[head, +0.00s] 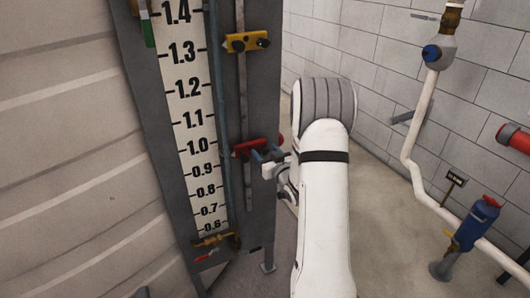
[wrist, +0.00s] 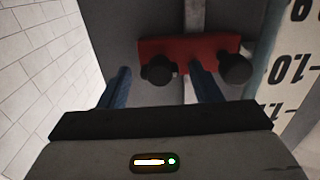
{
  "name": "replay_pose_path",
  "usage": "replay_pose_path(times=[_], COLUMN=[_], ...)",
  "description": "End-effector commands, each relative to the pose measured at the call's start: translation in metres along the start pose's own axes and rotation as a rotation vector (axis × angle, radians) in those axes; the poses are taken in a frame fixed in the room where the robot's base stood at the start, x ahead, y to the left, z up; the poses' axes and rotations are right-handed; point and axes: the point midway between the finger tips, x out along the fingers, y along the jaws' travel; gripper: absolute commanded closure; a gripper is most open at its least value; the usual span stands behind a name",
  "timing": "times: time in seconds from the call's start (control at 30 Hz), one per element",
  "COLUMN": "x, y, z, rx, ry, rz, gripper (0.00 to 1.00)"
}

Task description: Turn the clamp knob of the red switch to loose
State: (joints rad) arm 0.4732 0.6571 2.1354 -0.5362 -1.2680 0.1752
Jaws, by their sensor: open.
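The red switch (head: 252,147) is mounted on a vertical rod beside the level scale, near the 1.0 mark in the head view. In the wrist view the red switch (wrist: 190,48) carries two black knobs, a left knob (wrist: 158,70) and a right knob (wrist: 236,68). I cannot tell from markings which one is the clamp knob. My gripper (head: 263,156) is at the right end of the switch. In the wrist view my gripper (wrist: 162,78) is open, with blue fingers either side of the left knob; contact is not clear.
A yellow switch (head: 247,42) sits higher on the same rod. The scale board (head: 187,100) stands left of the rod. A brass valve (head: 212,240) is below. White pipe (head: 412,150) and a blue valve (head: 476,225) are at right. The floor between is clear.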

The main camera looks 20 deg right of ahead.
Motion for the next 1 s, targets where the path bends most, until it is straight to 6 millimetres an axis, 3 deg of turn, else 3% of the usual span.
replay_pose_path(times=[0.23,0.77,0.8,1.0], x=[0.0006,0.0002,0.0006,0.0003], y=[0.0002,0.0007,-0.0058,-0.0007], z=[0.0002,0.0001,-0.0001,0.0018], rx=[0.0,0.0,0.001,-0.019], ry=[0.0,0.0,0.0,0.001], rz=[0.001,0.002,0.001,-0.001], gripper=[0.43,0.86,0.87,0.86])
